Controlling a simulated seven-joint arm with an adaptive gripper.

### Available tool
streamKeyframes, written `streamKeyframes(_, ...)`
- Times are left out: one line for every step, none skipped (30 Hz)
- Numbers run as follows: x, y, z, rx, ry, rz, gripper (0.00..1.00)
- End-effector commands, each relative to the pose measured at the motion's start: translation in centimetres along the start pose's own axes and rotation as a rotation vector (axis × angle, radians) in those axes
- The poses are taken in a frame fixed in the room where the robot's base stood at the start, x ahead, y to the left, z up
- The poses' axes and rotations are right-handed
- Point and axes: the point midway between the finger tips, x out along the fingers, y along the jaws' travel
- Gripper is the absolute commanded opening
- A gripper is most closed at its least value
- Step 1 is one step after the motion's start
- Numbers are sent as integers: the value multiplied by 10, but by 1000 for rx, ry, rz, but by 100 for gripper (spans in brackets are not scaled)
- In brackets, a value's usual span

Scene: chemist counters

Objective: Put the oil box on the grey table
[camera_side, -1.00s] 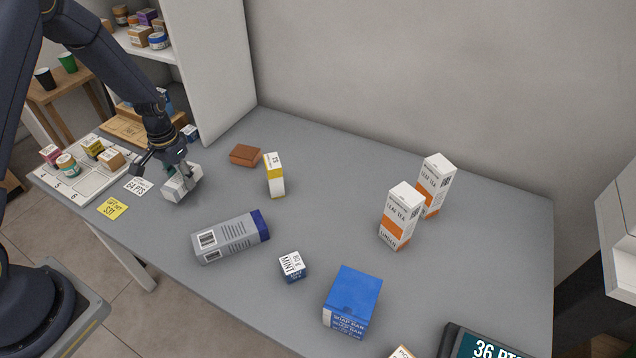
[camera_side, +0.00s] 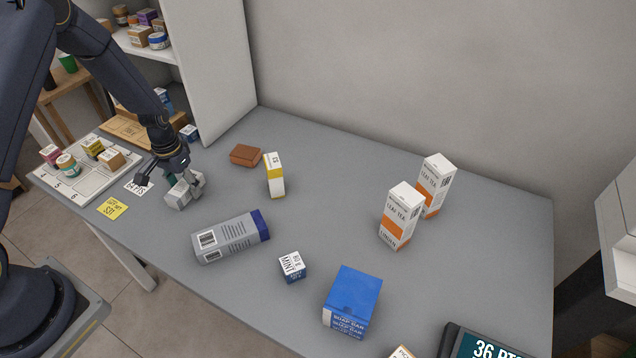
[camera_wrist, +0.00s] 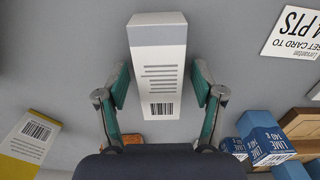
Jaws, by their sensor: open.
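A small white-and-grey box (camera_side: 178,197), its name not readable, lies on the grey table (camera_side: 330,215) at the left in the side view. I take it to be the oil box. In the wrist view this box (camera_wrist: 160,65) shows printed lines and a barcode on its top face, with a grey far end. My gripper (camera_side: 185,189) is over it, pointing down. In the wrist view the open gripper (camera_wrist: 160,85) has one finger on each side of the box, with a visible gap at both sides.
A grey carton (camera_side: 228,237) with a blue end lies to the right. A yellow-white box (camera_side: 274,176) and brown block (camera_side: 245,155) are behind. The mint box (camera_side: 292,266), soap box (camera_side: 352,300) and two leaf tea boxes (camera_side: 400,215) stand farther right. A numbered tray (camera_side: 95,188) is left.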

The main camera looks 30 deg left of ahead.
Motion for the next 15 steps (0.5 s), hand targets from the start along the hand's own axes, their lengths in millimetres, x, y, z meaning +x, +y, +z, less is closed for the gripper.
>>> streamKeyframes(0,0,0,0,0,0,68)
streamKeyframes(0,0,0,0,0,0,68)
streamKeyframes(0,0,0,0,0,0,68)
streamKeyframes(0,0,0,0,0,0,68)
streamKeyframes(0,0,0,0,0,0,68)
streamKeyframes(-3,0,0,0,1,0,68)
streamKeyframes(-6,0,-1,0,2,-1,68)
streamKeyframes(-10,0,-1,0,4,-1,68)
streamKeyframes(-16,0,-1,0,3,-1,68)
streamKeyframes(-22,0,-1,0,4,-1,68)
streamKeyframes(-28,-1,-1,0,6,-1,68)
streamKeyframes(-37,-4,-1,-2,6,-1,68)
streamKeyframes(-44,-6,0,-2,7,-2,68)
streamKeyframes(-52,-8,0,-2,7,-2,68)
streamKeyframes(-63,-9,0,0,7,-2,68)
